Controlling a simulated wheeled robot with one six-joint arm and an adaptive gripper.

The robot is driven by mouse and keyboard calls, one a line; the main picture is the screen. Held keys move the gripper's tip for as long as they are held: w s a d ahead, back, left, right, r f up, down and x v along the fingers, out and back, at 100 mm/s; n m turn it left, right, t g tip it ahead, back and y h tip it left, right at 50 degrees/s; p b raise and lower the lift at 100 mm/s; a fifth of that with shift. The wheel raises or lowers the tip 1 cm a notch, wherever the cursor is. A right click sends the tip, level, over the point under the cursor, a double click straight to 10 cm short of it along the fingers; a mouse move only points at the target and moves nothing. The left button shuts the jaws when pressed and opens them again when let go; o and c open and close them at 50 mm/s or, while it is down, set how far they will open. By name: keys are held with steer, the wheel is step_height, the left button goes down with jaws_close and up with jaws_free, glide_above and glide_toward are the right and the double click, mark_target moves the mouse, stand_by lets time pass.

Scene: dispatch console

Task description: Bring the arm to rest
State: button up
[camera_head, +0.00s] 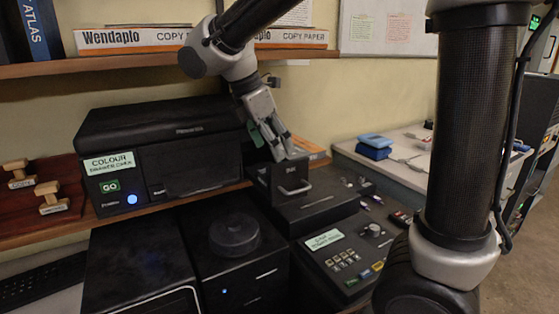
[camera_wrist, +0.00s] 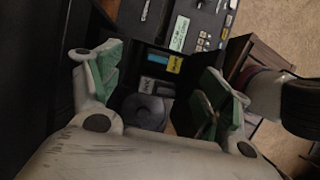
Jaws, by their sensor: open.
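My arm reaches from the upper middle of the head view down to my gripper (camera_head: 281,150). The gripper points down at a small black open box (camera_head: 284,188) with a metal handle, which stands beside the colour printer. In the wrist view the gripper's (camera_wrist: 164,88) green-padded fingers are spread wide apart. Nothing is held between them. Between and below the fingers lie a dark rounded piece (camera_wrist: 146,110) and small pieces with yellow and blue faces (camera_wrist: 174,65). Whether the fingertips touch the box wall I cannot tell.
The printer (camera_head: 165,160) stands close on the left, below a shelf (camera_head: 130,64) with copy paper boxes. A control panel (camera_head: 345,255) with keys and a knob lies in front. Blue boxes (camera_head: 375,146) sit on the right-hand counter. Two stamps (camera_head: 50,197) lie far left.

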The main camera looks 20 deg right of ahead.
steer(key=v, duration=0.4)
steer(key=s+d+m+t+y, duration=0.1)
steer(key=s+d+m+y, duration=0.1)
steer(key=s+d+m, duration=0.4)
steer(key=s+d+m+y, duration=0.1)
steer(key=s+d+m, duration=0.1)
steer(key=d+m, duration=0.35)
steer(key=s+d+f+m+t+y, duration=0.1)
steer(key=s+d+f+m+t, duration=0.1)
steer(key=s+d+f+m, duration=0.3)
steer(key=s+d+m, duration=0.2)
steer(key=s+m, duration=0.1)
steer(key=s, duration=0.1)
steer(key=shift+d+f+m+t, duration=0.2)
steer(key=shift+m+t, duration=0.1)
steer(key=shift+m, duration=0.05)
steer(key=shift+s, duration=0.1)
